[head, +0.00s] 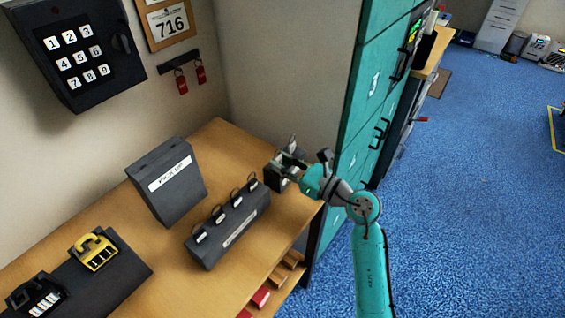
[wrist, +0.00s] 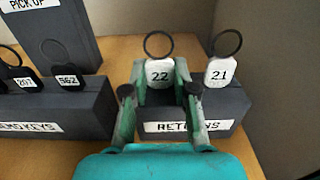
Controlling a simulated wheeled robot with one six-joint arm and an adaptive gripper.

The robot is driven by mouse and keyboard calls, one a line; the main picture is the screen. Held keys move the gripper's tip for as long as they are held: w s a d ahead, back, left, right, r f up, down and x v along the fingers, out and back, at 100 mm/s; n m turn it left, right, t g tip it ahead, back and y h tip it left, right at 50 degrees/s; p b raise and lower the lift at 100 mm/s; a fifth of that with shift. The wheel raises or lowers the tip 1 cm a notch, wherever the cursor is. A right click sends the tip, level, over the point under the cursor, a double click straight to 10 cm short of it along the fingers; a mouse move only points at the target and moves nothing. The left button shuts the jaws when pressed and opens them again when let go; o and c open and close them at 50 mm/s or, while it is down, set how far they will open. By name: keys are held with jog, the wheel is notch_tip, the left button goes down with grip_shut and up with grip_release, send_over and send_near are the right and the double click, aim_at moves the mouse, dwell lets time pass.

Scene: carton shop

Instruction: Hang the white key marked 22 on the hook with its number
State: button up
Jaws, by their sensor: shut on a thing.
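The white key tag marked 22 (wrist: 159,72), with a dark ring above it, is between the fingers of my gripper (wrist: 160,90) in the wrist view. My gripper is shut on it. The tag is upright at the dark block labelled with a partly hidden word starting "RET" (wrist: 238,109); whether its lower end is still in the block is hidden. In the head view my gripper (head: 289,163) is at the right end of the wooden bench, over that block. A wall hook rail (head: 180,60) holds red tags (head: 181,82); no hook number is legible.
A white tag marked 21 (wrist: 219,72) stands close right of my gripper. A longer dark block (head: 228,228) with several black tags is to the left. A dark pick-up box (head: 168,185) stands behind it. A keypad box (head: 75,50) hangs on the wall; teal lockers (head: 365,110) border the right.

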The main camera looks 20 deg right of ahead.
jog(key=shift+s+d+r, duration=0.1)
jog(key=shift+s+r, duration=0.05)
jog(key=shift+r, duration=1.35)
jog(key=v, duration=0.8)
jog(key=shift+s, duration=0.2)
dwell(0.8)
jog(key=shift+d, duration=0.15)
dwell(1.1)
